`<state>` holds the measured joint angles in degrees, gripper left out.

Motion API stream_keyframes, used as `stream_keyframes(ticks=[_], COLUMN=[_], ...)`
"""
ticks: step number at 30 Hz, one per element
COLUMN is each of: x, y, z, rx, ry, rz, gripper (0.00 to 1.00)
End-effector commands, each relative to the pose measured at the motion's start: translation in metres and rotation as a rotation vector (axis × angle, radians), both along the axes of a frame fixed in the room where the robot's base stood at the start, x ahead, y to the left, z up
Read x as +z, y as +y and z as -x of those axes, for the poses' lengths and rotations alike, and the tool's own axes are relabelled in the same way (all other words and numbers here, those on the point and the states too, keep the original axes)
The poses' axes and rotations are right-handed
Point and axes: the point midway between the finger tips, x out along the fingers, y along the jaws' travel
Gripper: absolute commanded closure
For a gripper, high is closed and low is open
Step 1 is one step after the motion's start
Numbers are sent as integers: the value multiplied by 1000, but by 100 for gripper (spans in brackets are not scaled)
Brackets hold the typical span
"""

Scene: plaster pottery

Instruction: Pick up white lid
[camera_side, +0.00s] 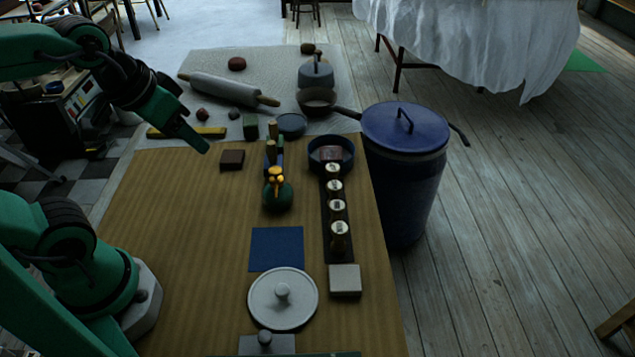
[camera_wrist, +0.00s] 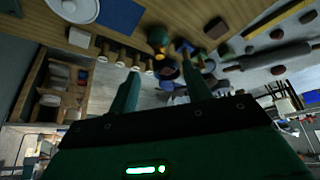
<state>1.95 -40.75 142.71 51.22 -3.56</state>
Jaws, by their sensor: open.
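The white lid (camera_side: 283,299) is round with a small knob and lies flat near the front of the wooden table, in front of a blue square. It also shows in the wrist view (camera_wrist: 76,10) at the top left, partly cut by the frame edge. My gripper (camera_side: 201,146) is raised at the upper left in the side view, well away from the lid. In the wrist view its two fingers (camera_wrist: 163,88) stand apart with nothing between them.
The blue square (camera_side: 276,249) lies just behind the lid. A pale block (camera_side: 345,280) sits right of the lid, with a row of several jars (camera_side: 338,232) behind it. A green vase (camera_side: 277,190) stands mid-table. A grey block (camera_side: 266,345) is in front. The table's left part is clear.

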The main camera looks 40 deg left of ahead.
Motion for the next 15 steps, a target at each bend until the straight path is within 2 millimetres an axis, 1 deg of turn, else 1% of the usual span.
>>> stream_keyframes(ticks=[5, 8, 15], x=[-12, -22, -52], y=[-21, -38, -85], z=[-11, -18, -28], rx=[42, 83, 201], ry=[63, 111, 238], rz=[55, 91, 149], gripper=[51, 51, 51])
